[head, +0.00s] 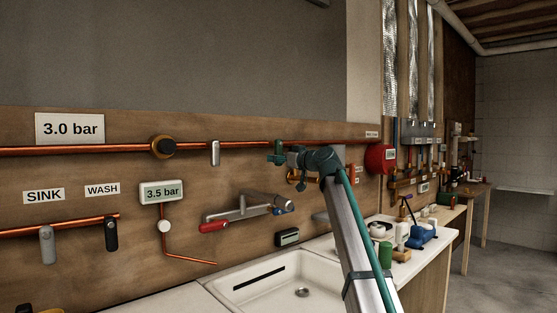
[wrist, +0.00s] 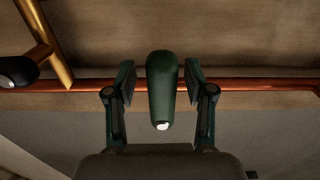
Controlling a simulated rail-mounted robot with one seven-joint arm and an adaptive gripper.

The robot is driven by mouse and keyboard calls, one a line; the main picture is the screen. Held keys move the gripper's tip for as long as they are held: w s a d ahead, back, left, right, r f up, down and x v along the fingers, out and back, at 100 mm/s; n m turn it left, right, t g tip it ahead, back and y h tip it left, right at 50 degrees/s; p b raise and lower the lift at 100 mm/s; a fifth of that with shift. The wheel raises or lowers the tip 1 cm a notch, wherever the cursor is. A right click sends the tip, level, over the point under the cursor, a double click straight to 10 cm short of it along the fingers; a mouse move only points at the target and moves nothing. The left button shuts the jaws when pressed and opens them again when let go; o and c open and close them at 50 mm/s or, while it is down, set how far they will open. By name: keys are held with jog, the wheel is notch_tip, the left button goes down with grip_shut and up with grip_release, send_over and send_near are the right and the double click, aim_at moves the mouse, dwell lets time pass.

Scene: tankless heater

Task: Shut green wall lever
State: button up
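The green wall lever (wrist: 162,85) is a dark green rounded handle with a small white spot at one end. In the wrist view it stands in front of the copper pipe, between the two fingers of my gripper (wrist: 160,82). The fingers are open, one on each side of the lever, with a narrow gap showing on both sides. In the head view my gripper (head: 279,152) is at the upper copper pipe on the wall board. There I cannot tell the lever apart from the green fingers.
The copper pipe (head: 100,151) runs along the wooden board, with a grey lever (head: 214,153) left of my gripper. A faucet with a red handle (head: 214,226) hangs below, over a white sink (head: 270,283). A brass pipe (wrist: 48,50) and a dark handle (wrist: 17,72) lie left in the wrist view.

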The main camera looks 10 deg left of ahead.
jog(key=v, duration=1.2)
dwell(0.3)
